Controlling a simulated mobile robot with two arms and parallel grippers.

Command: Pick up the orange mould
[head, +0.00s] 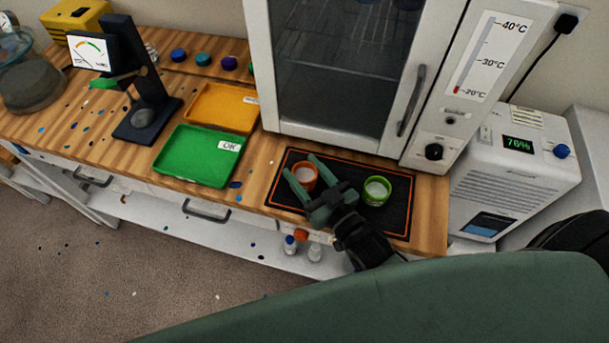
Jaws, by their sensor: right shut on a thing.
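The orange mould (306,181) is a small round cup with pale contents, at the left part of a black mat (345,168) with an orange border line. My right gripper (301,166) comes in from the lower right, and its two green fingers are shut on the orange mould, one on each side. The mould is upright; I cannot tell whether it touches the mat. The gripper hides part of its near side. A green mould (377,191) with pale contents stands on the mat just right of the gripper. My left gripper is not in view.
A white cabinet (411,95) with a glass door and handle stands close behind the mat. A green tray (199,157) and an orange tray (220,109) lie to the left. A dark gauge stand (146,91) is farther left. A white humidity unit (515,165) is at the right.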

